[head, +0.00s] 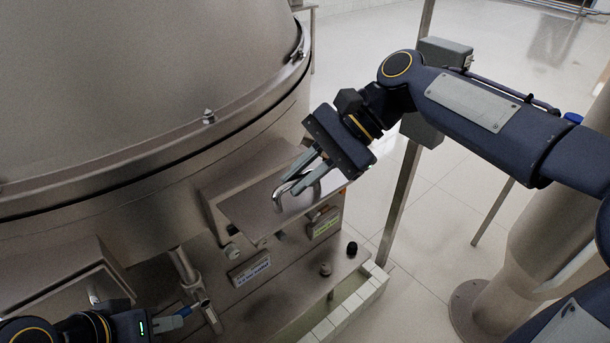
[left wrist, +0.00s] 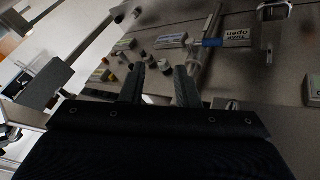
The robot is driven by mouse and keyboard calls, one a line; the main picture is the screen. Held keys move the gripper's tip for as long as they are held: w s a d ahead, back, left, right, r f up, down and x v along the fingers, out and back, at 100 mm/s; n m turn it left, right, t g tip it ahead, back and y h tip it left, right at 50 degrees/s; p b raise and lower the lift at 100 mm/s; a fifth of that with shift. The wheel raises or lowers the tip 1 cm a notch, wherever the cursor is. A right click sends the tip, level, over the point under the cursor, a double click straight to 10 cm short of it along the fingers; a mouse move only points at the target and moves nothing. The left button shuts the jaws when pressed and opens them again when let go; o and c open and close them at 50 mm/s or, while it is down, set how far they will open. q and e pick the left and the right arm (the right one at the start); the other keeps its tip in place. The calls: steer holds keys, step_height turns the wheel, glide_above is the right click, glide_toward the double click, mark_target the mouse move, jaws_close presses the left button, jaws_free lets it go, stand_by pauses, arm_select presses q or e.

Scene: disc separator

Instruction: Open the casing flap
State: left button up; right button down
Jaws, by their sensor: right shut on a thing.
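The casing flap (head: 244,208) is a flat metal plate on the front of the large steel machine, below its rim. It seems to stand out at a slant; how far it is open I cannot tell. My right gripper (head: 290,190) is shut on the flap's curved metal handle (head: 279,200), its fingers hiding part of it. My left gripper (head: 180,319) is low at the left, away from the flap. In the left wrist view its two fingers (left wrist: 160,72) stand apart with nothing visible between them.
A blue-tipped lever (left wrist: 212,42) is close to my left gripper, beside a label reading "open". Knobs and labels (head: 250,271) line the panel below the flap. A metal box (head: 70,290) stands at the left. A steel post (head: 402,195) rises at the right, with tiled floor beyond.

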steer(key=c, duration=1.9)
jaws_free()
steer(key=shift+w+a+f, duration=0.1)
steer(key=shift+w+f, duration=0.05)
steer(key=shift+f, duration=0.05)
steer(key=o, duration=0.4)
steer(key=shift+w+a, duration=0.35)
steer(key=shift+w, duration=0.05)
steer(key=shift+o, duration=0.2)
steer(key=shift+s+d, duration=0.25)
steer(key=v, duration=0.7)
steer(key=shift+w+d+r+b, duration=0.15)
steer(key=shift+d+r+b, duration=0.05)
steer(key=shift+r+b, duration=0.15)
arm_select(q)
steer(key=shift+w+a+f, duration=0.2)
steer(key=shift+f, duration=0.25)
steer(key=shift+d, duration=0.1)
arm_select(e)
steer(key=shift+d, duration=0.1)
